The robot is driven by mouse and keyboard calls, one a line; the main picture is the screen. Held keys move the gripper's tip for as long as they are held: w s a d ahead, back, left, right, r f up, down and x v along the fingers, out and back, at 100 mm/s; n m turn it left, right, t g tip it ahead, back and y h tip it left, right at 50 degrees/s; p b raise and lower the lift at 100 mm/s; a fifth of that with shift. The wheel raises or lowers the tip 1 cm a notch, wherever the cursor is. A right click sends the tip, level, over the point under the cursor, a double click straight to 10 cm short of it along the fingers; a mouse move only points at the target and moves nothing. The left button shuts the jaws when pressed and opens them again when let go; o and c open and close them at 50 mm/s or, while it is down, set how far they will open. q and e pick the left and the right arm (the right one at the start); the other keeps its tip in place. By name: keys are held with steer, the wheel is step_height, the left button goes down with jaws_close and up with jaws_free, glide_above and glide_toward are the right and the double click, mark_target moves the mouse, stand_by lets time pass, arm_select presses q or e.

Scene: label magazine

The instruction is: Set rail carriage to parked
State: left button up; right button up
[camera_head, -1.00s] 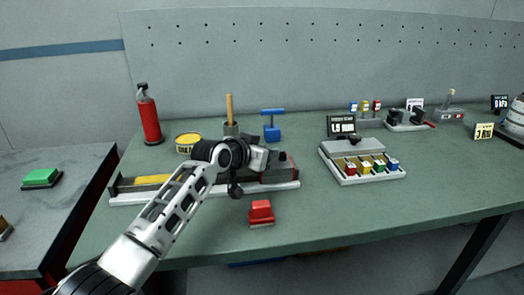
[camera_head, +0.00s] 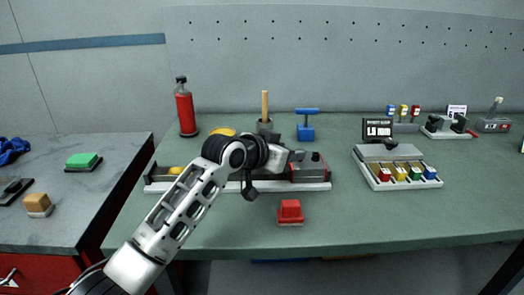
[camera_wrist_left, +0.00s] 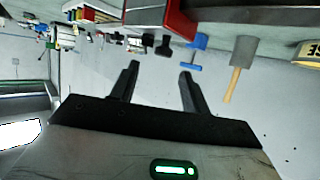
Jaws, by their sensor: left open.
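The rail (camera_head: 240,187) is a long pale base lying along the front left of the green bench. A yellow patch (camera_head: 176,170) shows at its left end. The dark red carriage (camera_head: 312,172) sits at the rail's right end. My left arm crosses in front of the rail and hides its middle. My left gripper (camera_head: 298,156) is beside the carriage, near its top. In the left wrist view its two fingers (camera_wrist_left: 159,76) are apart with nothing between them. A red block, likely the carriage (camera_wrist_left: 180,22), shows there beyond the fingertips. Whether they touch is unclear.
A red button block (camera_head: 290,212) stands in front of the rail. Behind it are a red extinguisher (camera_head: 186,108), a wooden-handled tool (camera_head: 265,108) and a blue T-handle (camera_head: 307,126). A tray of coloured blocks (camera_head: 398,168) is to the right. The bench's right front is clear.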

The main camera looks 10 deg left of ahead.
arm_select(q)
steer(key=v, duration=0.9)
steer(key=shift+s+a+r, duration=0.2)
steer(key=shift+s, duration=0.15)
steer(key=shift+f, duration=0.1)
